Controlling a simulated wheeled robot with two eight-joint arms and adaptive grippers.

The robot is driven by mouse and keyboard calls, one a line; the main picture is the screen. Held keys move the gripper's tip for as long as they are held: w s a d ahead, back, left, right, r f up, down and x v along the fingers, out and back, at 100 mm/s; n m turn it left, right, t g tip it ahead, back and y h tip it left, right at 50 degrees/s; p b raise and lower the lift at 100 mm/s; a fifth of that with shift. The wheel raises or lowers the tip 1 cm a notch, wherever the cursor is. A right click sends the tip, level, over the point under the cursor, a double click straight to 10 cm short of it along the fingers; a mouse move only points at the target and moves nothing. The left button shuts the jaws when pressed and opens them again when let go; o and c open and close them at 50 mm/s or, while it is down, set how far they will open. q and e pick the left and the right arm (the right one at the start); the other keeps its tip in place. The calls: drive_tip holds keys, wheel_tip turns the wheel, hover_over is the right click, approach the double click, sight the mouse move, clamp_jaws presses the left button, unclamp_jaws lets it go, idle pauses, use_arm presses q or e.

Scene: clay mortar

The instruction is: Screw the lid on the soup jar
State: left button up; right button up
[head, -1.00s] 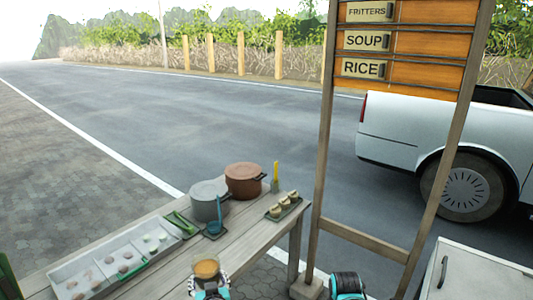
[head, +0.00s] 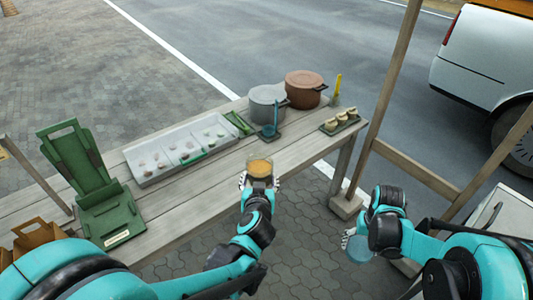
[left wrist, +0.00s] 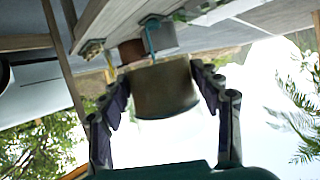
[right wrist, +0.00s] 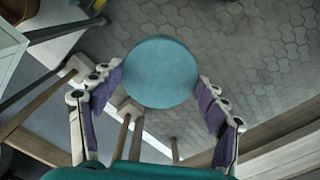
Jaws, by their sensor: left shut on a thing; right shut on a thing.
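The soup jar (head: 260,167) is clear with orange soup inside and an open top in the head view. My left gripper (head: 258,183) is shut around its side and holds it upright by the table's front edge. The jar (left wrist: 163,90) fills the space between the fingers in the left wrist view. My right gripper (head: 350,238) is shut on a round teal lid (right wrist: 160,73), off the table to the right of the jar. The lid (head: 360,251) is partly hidden by the hand in the head view. Lid and jar are well apart.
Open paving lies between the hands.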

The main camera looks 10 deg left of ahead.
use_arm(q)
drive_tip(key=s+d+r+m+h, duration=0.2)
drive_tip(key=s+d+m+h, duration=0.2)
drive_tip(key=d, duration=0.4)
drive_tip(key=shift+d+t+h, duration=0.3)
use_arm(e)
drive_tip(key=shift+r, duration=0.1)
drive_tip(key=w+a+r+n, duration=0.3)
drive_tip(key=a+r, duration=0.5)
drive_tip(key=r, duration=0.5)
drive_tip(key=w+a+r+n, duration=0.2)
drive_tip(key=w+a+r, duration=0.2)
drive_tip(key=a+r, duration=0.65)
drive_tip(key=s+a+r+n, duration=0.3)
drive_tip(key=a+r, duration=0.4)
drive_tip(key=r, duration=0.2)
drive_tip(key=shift+r, duration=0.2)
drive_tip(key=shift+d+f, duration=0.1)
drive_tip(key=shift+f, duration=1.95)
